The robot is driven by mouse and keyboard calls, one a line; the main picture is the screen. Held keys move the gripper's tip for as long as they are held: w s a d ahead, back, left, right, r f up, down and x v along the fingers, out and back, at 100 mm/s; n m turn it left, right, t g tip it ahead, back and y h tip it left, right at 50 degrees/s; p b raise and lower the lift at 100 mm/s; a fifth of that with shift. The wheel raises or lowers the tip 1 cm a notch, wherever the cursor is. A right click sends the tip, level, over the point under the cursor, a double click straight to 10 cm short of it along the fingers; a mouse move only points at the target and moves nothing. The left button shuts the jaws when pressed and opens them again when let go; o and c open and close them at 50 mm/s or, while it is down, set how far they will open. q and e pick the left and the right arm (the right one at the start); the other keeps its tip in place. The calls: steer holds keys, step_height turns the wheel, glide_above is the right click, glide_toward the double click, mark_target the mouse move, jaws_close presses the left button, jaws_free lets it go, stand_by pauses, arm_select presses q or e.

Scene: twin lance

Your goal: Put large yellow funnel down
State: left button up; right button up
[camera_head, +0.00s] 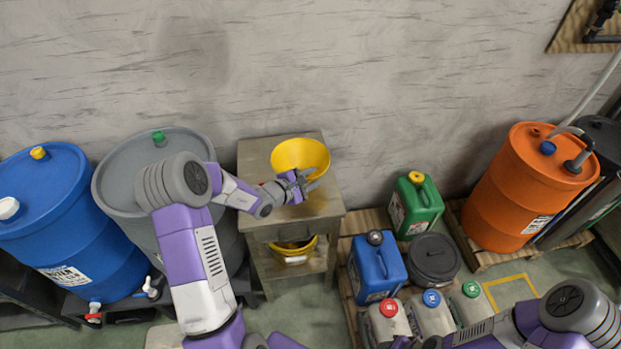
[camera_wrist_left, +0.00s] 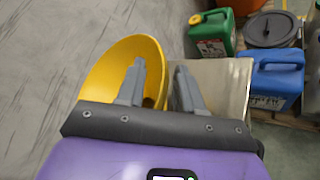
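The large yellow funnel (camera_head: 300,153) is at the top of the small grey wooden stand, wide mouth up, near its back. It also fills the left middle of the left wrist view (camera_wrist_left: 105,85). My left gripper (camera_head: 311,181) is at the funnel's front right edge. In the left wrist view its fingers (camera_wrist_left: 160,85) are apart, with the funnel's rim between them. One finger overlaps the funnel's inside and the other is outside, with a gap. The funnel's underside is hidden. My right arm enters at the lower right; its fingers cannot be made out at the bottom edge.
The stand (camera_head: 318,204) has another yellow item (camera_head: 293,255) on its lower shelf. A grey drum (camera_head: 125,185) and a blue drum (camera_head: 65,225) stand left. Green (camera_head: 415,207) and blue (camera_head: 377,268) canisters and a dark bucket (camera_head: 434,258) stand right. An orange drum (camera_head: 515,195) is further right.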

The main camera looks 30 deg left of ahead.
arm_select(q)
steer(key=shift+r, duration=0.1)
steer(key=shift+s+a+r, duration=0.1)
steer(key=shift+s+r, duration=0.05)
steer(key=shift+s, duration=0.1)
steer(key=p+v, duration=0.2)
steer(key=v, duration=0.9)
steer(key=s+d+f+m+g, duration=0.6)
steer(key=s+d+f+m, duration=0.3)
steer(key=d+f, duration=0.3)
steer(key=s+d+f+m+g, duration=0.7)
steer(key=s+d+f+m, duration=0.3)
steer(key=d+f+m, duration=0.1)
steer(key=shift+s+d+f+m, duration=0.2)
steer(key=shift+d+f+m, duration=0.1)
steer(key=shift+d+f, duration=0.15)
